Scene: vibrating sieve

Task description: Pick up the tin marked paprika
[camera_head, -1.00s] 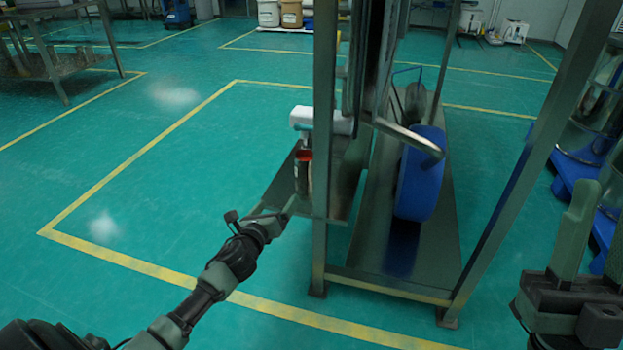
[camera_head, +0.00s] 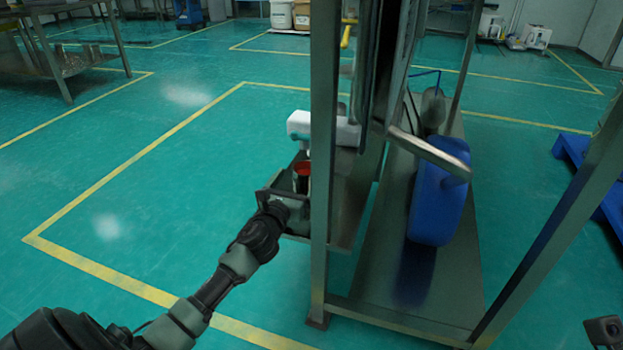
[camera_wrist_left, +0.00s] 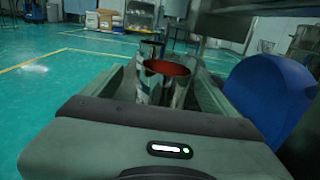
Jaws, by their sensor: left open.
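A shiny metal tin with red in its open top (camera_head: 302,180) stands on the lower shelf of a metal frame. It also shows in the left wrist view (camera_wrist_left: 166,84), upright; I cannot read any marking on it. My left gripper (camera_head: 284,198) is open at the tin. In the left wrist view the tin stands between the two fingers of the gripper (camera_wrist_left: 160,92), with no clear sign of gripping. A second metal rim (camera_wrist_left: 150,50) shows just behind it. My right gripper's jaws are out of view.
A frame post (camera_head: 322,200) stands close to the right of my left gripper. A white object (camera_head: 300,125) lies behind the tin. A blue container (camera_head: 440,195) stands on the shelf farther right.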

